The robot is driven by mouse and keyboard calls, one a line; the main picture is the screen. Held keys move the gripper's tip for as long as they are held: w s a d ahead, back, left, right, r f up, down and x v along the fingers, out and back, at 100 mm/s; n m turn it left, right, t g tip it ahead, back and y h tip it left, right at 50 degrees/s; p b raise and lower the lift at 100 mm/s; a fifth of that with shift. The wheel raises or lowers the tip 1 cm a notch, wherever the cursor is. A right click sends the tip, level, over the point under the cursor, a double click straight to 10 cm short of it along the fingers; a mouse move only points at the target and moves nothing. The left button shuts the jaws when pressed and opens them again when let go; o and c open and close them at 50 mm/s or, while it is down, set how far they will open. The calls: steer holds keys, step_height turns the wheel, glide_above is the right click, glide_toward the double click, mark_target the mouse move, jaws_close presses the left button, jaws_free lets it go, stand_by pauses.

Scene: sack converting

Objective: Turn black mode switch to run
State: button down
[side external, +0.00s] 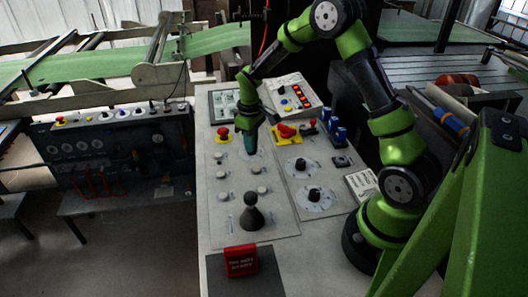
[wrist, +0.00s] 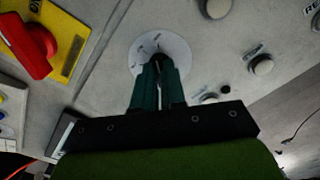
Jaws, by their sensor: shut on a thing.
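The black mode switch (wrist: 157,57) sits in the middle of a round white dial plate (wrist: 178,48) with small markings, in the wrist view. My gripper (wrist: 158,68) has its two dark green fingers close together on the switch, hiding most of it. Which mark the switch points to cannot be read. In the side view my gripper (side external: 250,150) reaches down to the grey panel, and its fingers cover the switch there.
A red handle on a yellow plate (side external: 286,132) and a red stop button (side external: 222,133) flank my gripper. White buttons (side external: 222,172), a black joystick (side external: 252,213) and two other black knobs (side external: 314,195) stand on the panel. A red-buttoned box (side external: 292,95) stands behind.

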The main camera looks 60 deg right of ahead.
steer(key=shift+r+m, duration=0.1)
steer(key=shift+m, duration=0.6)
steer(key=c, duration=1.2)
jaws_free()
step_height(320, 180, up, 17)
